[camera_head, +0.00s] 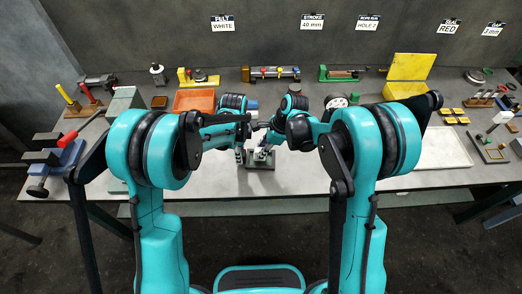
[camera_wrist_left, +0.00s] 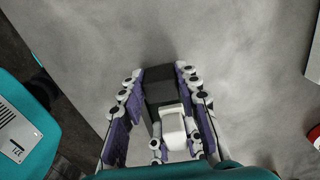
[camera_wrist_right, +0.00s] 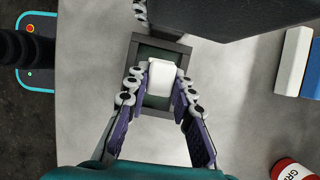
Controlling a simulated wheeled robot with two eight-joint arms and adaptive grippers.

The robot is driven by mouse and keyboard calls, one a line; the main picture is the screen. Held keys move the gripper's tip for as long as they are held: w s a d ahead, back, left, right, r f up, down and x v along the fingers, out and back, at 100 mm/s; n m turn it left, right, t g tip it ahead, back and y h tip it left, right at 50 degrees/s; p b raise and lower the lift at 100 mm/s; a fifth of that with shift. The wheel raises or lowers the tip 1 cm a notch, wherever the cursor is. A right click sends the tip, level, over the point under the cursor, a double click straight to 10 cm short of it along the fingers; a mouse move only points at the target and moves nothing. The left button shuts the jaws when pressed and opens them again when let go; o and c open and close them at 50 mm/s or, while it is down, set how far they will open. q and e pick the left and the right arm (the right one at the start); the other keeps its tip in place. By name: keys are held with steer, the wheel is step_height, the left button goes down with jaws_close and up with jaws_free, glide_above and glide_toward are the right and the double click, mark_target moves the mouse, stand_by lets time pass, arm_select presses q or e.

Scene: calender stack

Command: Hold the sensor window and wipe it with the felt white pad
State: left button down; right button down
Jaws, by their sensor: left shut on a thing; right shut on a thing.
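The felt white pad (camera_wrist_right: 162,76) is a small white block between the fingertips of my right gripper (camera_wrist_right: 165,82), which is shut on it. In the right wrist view it lies over the dark-framed, greenish sensor window (camera_wrist_right: 155,101) and covers part of its face; I cannot tell whether they touch. In the left wrist view my left gripper (camera_wrist_left: 159,75) is shut around a dark grey block (camera_wrist_left: 160,88), which seems to be the window's frame. The white pad (camera_wrist_left: 173,126) shows close below it there. In the head view the arms partly hide the window (camera_head: 261,165) at the table's middle.
An orange tray (camera_head: 194,100) stands behind the left arm. A pale flat tray (camera_head: 443,149) lies on the right. A blue vise-like tool (camera_head: 58,160) stands at the left. Bare grey tabletop (camera_head: 310,172) surrounds the window.

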steer(key=shift+s, duration=0.6)
steer(key=shift+w, duration=0.8)
steer(key=shift+s, duration=0.8)
steer(key=shift+w+r, duration=0.1)
steer(key=shift+w, duration=0.65)
steer(key=shift+d, duration=0.4)
steer(key=shift+s+f, duration=0.3)
steer(key=shift+s, duration=0.6)
steer(key=shift+w, duration=0.85)
steer(key=shift+s+r, duration=0.2)
steer(key=shift+s, duration=0.5)
arm_select(q)
steer(key=shift+s, duration=0.1)
arm_select(e)
steer(key=shift+w+f, duration=0.2)
steer(key=shift+w, duration=0.55)
